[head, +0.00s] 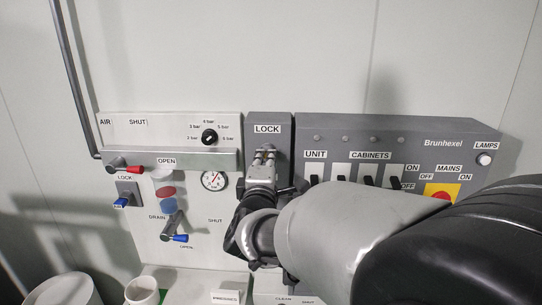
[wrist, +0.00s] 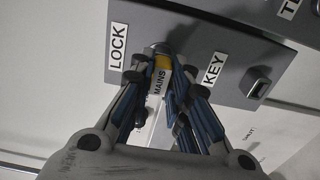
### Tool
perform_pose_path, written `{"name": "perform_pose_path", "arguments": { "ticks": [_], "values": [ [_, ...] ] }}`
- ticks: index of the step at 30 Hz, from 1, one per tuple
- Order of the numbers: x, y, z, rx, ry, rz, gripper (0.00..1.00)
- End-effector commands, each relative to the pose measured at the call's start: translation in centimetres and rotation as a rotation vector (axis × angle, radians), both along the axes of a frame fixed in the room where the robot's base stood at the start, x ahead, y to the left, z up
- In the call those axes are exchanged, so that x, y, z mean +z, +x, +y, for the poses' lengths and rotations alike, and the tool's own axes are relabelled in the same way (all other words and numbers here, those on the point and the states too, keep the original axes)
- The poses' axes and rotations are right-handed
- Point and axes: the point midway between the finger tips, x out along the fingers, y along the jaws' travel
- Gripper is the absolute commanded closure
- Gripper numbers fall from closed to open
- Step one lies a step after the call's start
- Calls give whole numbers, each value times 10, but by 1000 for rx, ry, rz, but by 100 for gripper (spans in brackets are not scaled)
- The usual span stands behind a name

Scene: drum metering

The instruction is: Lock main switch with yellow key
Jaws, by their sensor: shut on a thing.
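In the wrist view my gripper (wrist: 163,76) is shut on the yellow key (wrist: 163,62), which carries a white tag reading MAINS. The key is at a round lock barrel (wrist: 158,48) beside the LOCK label (wrist: 117,45); I cannot tell how deep it sits. In the head view my gripper (head: 264,160) is at the grey LOCK panel (head: 268,117) and hides the key. The main switch (head: 440,193), a red knob on a yellow plate under MAINS, is partly hidden by my arm, so its position is unclear.
A dark square fitting (wrist: 258,82) sits by the KEY label (wrist: 213,68). The air panel (head: 150,125) with levers and a gauge (head: 214,181) is at left. The cabinet switches (head: 368,181) are just right of my gripper. A white cup (head: 142,291) stands below.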

Motion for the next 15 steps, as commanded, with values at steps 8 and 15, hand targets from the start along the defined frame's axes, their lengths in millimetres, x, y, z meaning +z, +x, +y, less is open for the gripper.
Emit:
{"name": "perform_pose_path", "arguments": {
  "ticks": [8, 15],
  "values": [
    [0, 0, 0, 0, 0, 0, 100],
    [-2, 0, 0, 0, 153, -6, 100]
  ]
}}
